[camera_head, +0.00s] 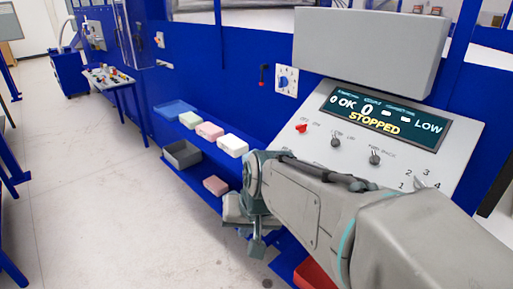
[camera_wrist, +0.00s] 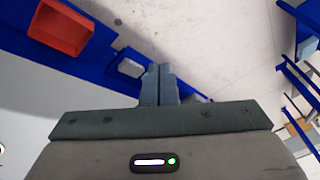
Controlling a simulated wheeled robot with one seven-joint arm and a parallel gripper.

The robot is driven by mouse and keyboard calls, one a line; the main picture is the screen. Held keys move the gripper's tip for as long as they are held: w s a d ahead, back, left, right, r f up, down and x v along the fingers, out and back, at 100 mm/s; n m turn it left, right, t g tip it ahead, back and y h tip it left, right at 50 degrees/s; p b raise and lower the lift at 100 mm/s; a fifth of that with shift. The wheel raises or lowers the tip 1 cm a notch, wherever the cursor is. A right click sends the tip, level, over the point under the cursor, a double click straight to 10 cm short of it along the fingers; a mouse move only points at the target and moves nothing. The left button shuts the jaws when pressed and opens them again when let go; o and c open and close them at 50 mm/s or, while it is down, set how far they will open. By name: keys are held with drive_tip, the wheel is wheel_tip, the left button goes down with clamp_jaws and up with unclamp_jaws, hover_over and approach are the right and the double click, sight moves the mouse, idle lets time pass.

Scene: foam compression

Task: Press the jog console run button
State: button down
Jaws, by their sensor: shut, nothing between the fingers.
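The jog console (camera_head: 456,166) is a sloped light-grey panel at the right. Its display (camera_head: 385,115) reads STOPPED in yellow, with OK and LOW beside zeros. A red control (camera_head: 302,128) and two dark knobs, one left (camera_head: 336,142) and one right (camera_head: 375,157), sit below the display. I cannot make out a run button for certain; my arm covers the lower panel. My gripper (camera_head: 257,247) is left of the console and lower than its controls, pointing down. In the wrist view its fingers (camera_wrist: 158,84) are together and empty, over the floor and blue frame.
Blue, green, pink and white (camera_head: 232,146) pieces line a blue shelf. A grey bin (camera_head: 182,154) and a pink block (camera_head: 215,185) lie below. A red bin (camera_head: 314,275) is partly hidden by my arm; it also shows in the wrist view (camera_wrist: 60,30).

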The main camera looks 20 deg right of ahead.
drive_tip(key=w+d+r+m+t+p, duration=0.1)
drive_tip(key=w+d+r+m+t, duration=0.1)
drive_tip(key=w+d+r+m, duration=0.3)
drive_tip(key=w+d+r+m+t+p, duration=0.2)
drive_tip(key=w+d+r+m, duration=0.4)
drive_tip(key=w, duration=0.7)
drive_tip(key=d+m+t, duration=0.1)
drive_tip(key=d+m, duration=0.1)
drive_tip(key=m, duration=0.1)
drive_tip(key=shift+d+r+h, duration=0.15)
drive_tip(key=shift+h, duration=0.25)
drive_tip(key=d+f+b, duration=0.1)
drive_tip(key=f, duration=0.1)
drive_tip(key=d+f+b, duration=0.1)
drive_tip(key=f+b, duration=0.1)
drive_tip(key=w+d+f+b, duration=0.1)
drive_tip(key=f+b, duration=0.1)
drive_tip(key=shift+w+f, duration=0.1)
drive_tip(key=shift+w+d+f+b, duration=0.15)
drive_tip(key=shift+d+f+b, duration=0.55)
drive_tip(key=shift+b, duration=0.35)
drive_tip(key=shift+f, duration=0.1)
drive_tip(key=shift+w+d+f+b, duration=0.15)
drive_tip(key=shift+f+b, duration=0.1)
drive_tip(key=shift+b, duration=0.15)
